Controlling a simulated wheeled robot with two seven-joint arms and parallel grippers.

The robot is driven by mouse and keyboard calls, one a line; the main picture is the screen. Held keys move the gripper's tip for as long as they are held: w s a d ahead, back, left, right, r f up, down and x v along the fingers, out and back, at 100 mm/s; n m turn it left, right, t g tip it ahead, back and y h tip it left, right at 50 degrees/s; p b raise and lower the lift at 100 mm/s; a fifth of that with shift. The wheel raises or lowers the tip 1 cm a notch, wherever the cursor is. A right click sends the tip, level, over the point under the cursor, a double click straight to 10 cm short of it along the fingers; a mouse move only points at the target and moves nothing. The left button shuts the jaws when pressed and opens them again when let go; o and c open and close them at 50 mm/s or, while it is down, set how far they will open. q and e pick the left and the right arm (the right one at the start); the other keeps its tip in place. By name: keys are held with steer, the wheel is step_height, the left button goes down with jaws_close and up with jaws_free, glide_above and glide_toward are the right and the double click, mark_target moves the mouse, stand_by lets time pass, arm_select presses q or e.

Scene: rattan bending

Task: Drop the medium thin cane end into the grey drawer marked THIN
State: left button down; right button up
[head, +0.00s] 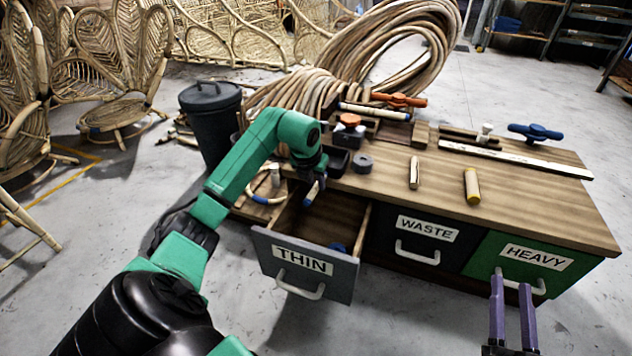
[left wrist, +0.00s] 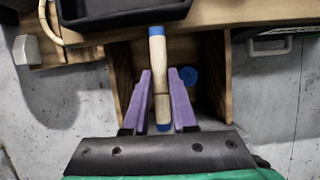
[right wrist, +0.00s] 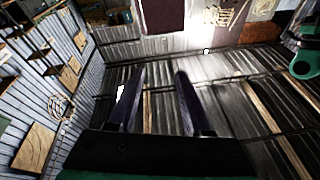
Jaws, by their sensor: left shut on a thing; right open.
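My left gripper (left wrist: 161,95) is shut on a cane end (left wrist: 157,60) with blue bands at its tips. The cane end also shows in the head view (head: 313,190). It is held over the open grey drawer marked THIN (head: 303,262), whose wooden inside shows below it. A blue-tipped piece (left wrist: 188,76) lies inside the drawer; it is partly hidden. My right gripper (head: 511,300) is open and empty at the lower right of the head view, in front of the green HEAVY drawer (head: 530,262).
The dark WASTE drawer (head: 420,243) is closed. On the bench top (head: 440,180) lie a plain cane piece (head: 414,172), a yellow-banded piece (head: 472,186) and a grey ring (head: 362,162). A black bin (head: 212,120) and coiled cane (head: 390,50) stand behind.

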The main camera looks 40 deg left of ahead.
mark_target(313, 190)
arm_select(q)
steer(key=c, duration=0.6)
jaws_free()
steer(key=shift+c, duration=0.2)
arm_select(e)
steer(key=shift+f, duration=0.1)
arm_select(q)
steer(key=shift+s+r, duration=0.1)
steer(key=shift+r, duration=0.1)
steer(key=shift+p+v, duration=0.6)
steer(key=shift+v, duration=0.6)
steer(key=p+v, duration=0.1)
steer(key=v, duration=0.2)
steer(key=p+v, duration=0.2)
steer(key=v, duration=0.6)
steer(key=shift+s+r+p, duration=0.2)
steer(key=shift+r+p, duration=0.15)
steer(key=shift+p, duration=0.05)
arm_select(e)
steer(key=s+f+g, duration=0.4)
steer(key=s+f, duration=0.2)
steer(key=f, duration=0.2)
steer(key=s+a+f+g+h, duration=0.1)
steer(key=s+f+g, duration=0.3)
steer(key=f, duration=0.5)
steer(key=shift+s+a+f+m, duration=0.25)
steer(key=shift+s+m, duration=0.05)
steer(key=shift+s, duration=0.75)
